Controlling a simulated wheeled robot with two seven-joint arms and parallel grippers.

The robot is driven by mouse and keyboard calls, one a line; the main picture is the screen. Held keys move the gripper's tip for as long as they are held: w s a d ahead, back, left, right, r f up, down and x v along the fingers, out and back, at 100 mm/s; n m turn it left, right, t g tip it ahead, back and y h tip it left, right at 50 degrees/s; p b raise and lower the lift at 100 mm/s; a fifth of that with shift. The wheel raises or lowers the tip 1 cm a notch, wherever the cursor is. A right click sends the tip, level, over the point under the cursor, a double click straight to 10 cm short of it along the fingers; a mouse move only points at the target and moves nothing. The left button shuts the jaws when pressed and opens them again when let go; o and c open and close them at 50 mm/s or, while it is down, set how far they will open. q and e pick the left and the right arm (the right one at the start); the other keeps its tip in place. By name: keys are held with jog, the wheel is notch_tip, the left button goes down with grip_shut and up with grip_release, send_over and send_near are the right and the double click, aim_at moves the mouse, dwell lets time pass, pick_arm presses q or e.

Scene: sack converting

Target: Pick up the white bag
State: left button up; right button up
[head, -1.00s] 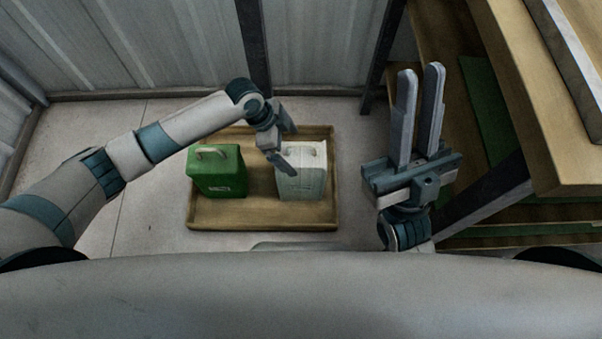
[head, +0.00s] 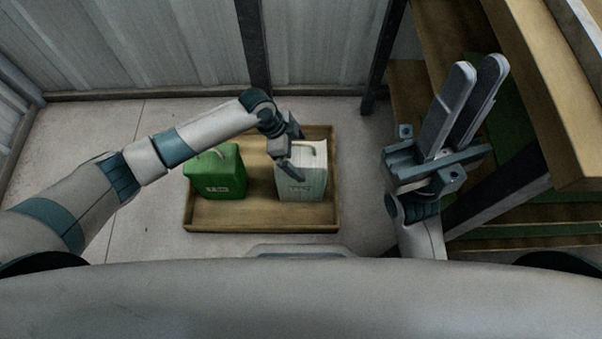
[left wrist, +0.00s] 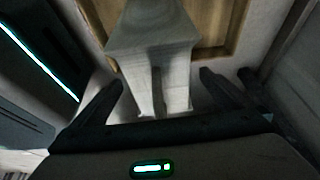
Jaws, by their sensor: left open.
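The white bag (head: 306,186) stands upright in the right part of a wooden tray (head: 262,216), with a loop handle on top. My left gripper (head: 288,162) is over its upper left side in the head view. In the left wrist view the white bag (left wrist: 152,45) lies between the open fingers of the left gripper (left wrist: 162,80), with a gap on each side; its handle strip points toward the palm. The fingers are not closed on it. My right gripper (head: 478,66) is raised at the right, far from the bag, its two fingers slightly apart with nothing between them.
A green bag (head: 215,174) with a handle stands in the left part of the tray. Wooden shelving (head: 545,85) with green sheets is at the right, close to my right gripper. A corrugated wall (head: 170,45) is behind. Bare floor lies left of the tray.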

pick_arm(q)
jog(key=shift+x, duration=1)
jog(key=c, duration=2)
jog(key=shift+r, duration=0.1)
